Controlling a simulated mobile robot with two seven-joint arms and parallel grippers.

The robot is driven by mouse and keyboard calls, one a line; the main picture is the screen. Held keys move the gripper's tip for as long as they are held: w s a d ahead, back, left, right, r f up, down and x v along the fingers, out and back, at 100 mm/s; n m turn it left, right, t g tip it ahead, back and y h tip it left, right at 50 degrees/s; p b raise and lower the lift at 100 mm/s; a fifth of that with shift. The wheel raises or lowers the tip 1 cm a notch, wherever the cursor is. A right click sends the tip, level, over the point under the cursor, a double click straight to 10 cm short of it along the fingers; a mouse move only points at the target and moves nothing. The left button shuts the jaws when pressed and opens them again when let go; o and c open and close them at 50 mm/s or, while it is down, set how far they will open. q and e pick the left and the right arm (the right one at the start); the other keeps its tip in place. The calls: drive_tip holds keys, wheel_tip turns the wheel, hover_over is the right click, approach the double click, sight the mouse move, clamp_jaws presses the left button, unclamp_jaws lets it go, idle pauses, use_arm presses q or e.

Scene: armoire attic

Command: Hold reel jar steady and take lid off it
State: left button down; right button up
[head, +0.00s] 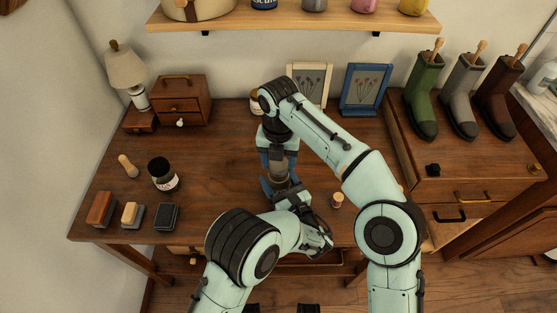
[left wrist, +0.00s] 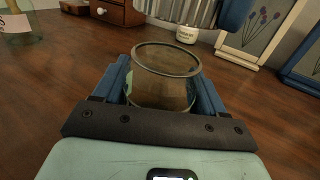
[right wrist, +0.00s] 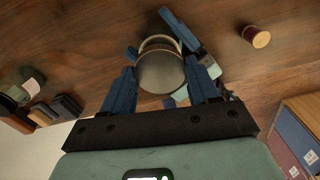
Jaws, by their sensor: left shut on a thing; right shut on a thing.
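The reel jar (head: 280,183) is a brownish see-through jar, upright at the middle of the table. My left gripper (head: 283,188) is shut around its sides; in the left wrist view the jar (left wrist: 163,90) shows its round open rim between the blue fingers. My right gripper (head: 278,163) comes from above and is shut on the lid. The grey ridged lid (left wrist: 178,12) is above the jar and apart from its rim. In the right wrist view the lid's round top (right wrist: 160,72) sits between the fingers and partly hides the jar.
A small spool-like piece (head: 337,200) stands right of the jar. A dark labelled jar (head: 162,175) and several brushes or blocks lie at left. A small drawer chest (head: 182,100) and picture frames (head: 365,90) stand behind.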

sight(279, 165)
drive_tip(key=shift+r, duration=1.9)
use_arm(q)
unclamp_jaws()
